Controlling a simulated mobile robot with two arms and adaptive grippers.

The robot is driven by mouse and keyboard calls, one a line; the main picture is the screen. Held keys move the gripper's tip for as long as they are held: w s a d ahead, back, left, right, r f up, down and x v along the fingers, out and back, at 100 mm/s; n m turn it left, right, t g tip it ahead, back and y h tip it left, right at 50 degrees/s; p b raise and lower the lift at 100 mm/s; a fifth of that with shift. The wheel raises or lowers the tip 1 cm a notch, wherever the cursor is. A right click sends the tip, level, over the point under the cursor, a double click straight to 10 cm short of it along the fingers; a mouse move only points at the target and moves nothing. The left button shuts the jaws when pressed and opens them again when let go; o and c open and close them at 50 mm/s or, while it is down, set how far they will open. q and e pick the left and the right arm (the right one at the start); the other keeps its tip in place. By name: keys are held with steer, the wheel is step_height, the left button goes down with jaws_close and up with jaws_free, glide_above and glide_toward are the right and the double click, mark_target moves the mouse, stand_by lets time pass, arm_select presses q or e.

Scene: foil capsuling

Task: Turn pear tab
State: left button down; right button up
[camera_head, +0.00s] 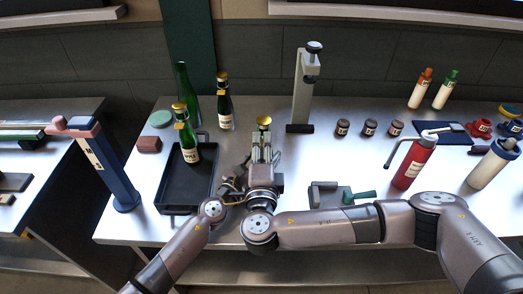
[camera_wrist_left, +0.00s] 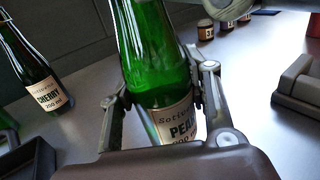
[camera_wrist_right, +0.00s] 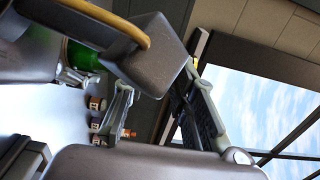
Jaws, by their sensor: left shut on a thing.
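The pear bottle, green with a cream label, stands in my left wrist view (camera_wrist_left: 160,60). My left gripper (camera_wrist_left: 162,92) is shut around its body. In the head view my left gripper (camera_head: 240,180) is low beside the bottle, whose body is mostly hidden by my grippers. A gold cap (camera_head: 264,121) shows above them. My right gripper (camera_head: 262,150) is just below that cap in the picture. In the right wrist view its fingers (camera_wrist_right: 162,100) are apart with nothing seen between them. Green bottle glass (camera_wrist_right: 83,55) shows at the left. The tab cannot be made out.
A black tray (camera_head: 177,206) holds a gold-capped bottle (camera_head: 190,148). The cherry bottle (camera_head: 225,105) stands behind it. A grey stand (camera_head: 301,95), small jars (camera_head: 343,127) and a red bottle (camera_head: 414,165) stand to the right. A grey fixture with a green handle (camera_head: 358,196) lies in front.

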steer(key=s, duration=1.2)
arm_select(q)
steer(key=c, duration=0.8)
jaws_free()
steer(key=shift+o, duration=0.2)
